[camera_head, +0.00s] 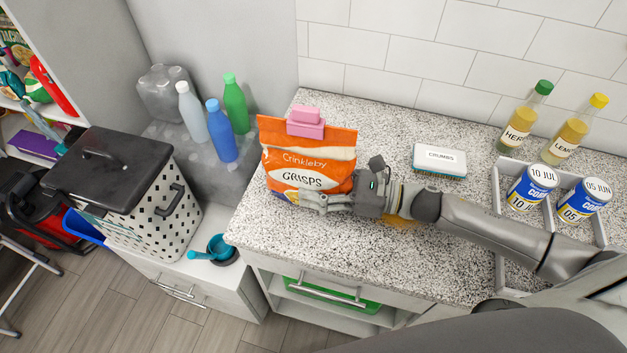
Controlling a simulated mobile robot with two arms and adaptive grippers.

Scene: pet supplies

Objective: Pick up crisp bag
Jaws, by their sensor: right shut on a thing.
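The crisp bag (308,155) is orange and white with "Crinkleby Grisps" lettering. It stands upright on the speckled counter (350,245) near its left end. A pink clip (306,122) sits on its top edge. My right gripper (318,201) reaches in from the right and is shut on the lower part of the bag. Its fingers cover part of the bag's lower front. I cannot tell whether the bag is off the counter. My left gripper is not in view.
Left of the counter are several bottles (221,133) and a lidded hamper (135,205). The counter's front middle is clear.

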